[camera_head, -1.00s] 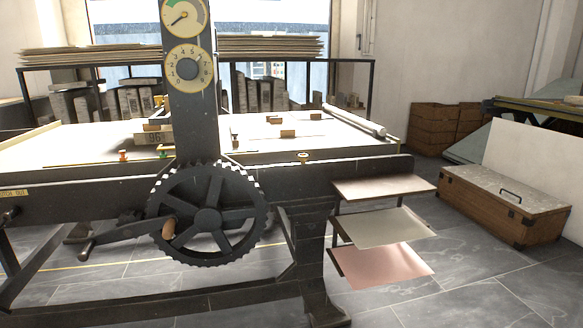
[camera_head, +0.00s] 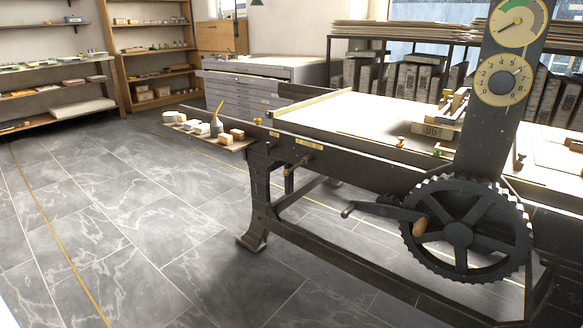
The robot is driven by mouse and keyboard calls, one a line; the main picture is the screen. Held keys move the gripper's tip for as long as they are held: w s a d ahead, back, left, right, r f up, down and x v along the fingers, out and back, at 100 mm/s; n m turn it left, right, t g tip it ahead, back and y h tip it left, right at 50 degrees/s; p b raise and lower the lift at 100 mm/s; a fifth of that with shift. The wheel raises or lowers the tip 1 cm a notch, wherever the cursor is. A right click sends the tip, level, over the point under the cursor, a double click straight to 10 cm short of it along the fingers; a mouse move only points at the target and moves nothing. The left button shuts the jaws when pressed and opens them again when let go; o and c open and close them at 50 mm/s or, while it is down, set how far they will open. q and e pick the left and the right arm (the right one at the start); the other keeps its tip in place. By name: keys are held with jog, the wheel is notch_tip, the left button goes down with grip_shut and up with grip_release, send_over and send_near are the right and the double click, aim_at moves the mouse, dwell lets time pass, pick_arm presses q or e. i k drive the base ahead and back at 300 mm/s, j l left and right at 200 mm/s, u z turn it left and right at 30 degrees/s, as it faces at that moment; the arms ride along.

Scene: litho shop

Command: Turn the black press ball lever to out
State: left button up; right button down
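The black press (camera_head: 330,165) fills the middle and right of the head view. Below a small label plate on its near side rail, a small lever (camera_head: 289,178) with a rounded end hangs near the left leg; its exact setting is too small to read. A crank with a ball-like end (camera_head: 347,212) and a wooden handle (camera_head: 420,228) sits by the large toothed wheel (camera_head: 462,235). I cannot tell for sure which is the named ball lever. Neither of my grippers is in view.
A small side shelf (camera_head: 243,146) with blocks and a bottle juts from the press's left end. Grey flat drawers (camera_head: 250,95) stand behind. Wall shelves (camera_head: 150,57) are at the back left. The tiled floor (camera_head: 130,210) at left is clear.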

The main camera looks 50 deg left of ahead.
aim_at(306, 159)
jog(key=u, duration=1.5)
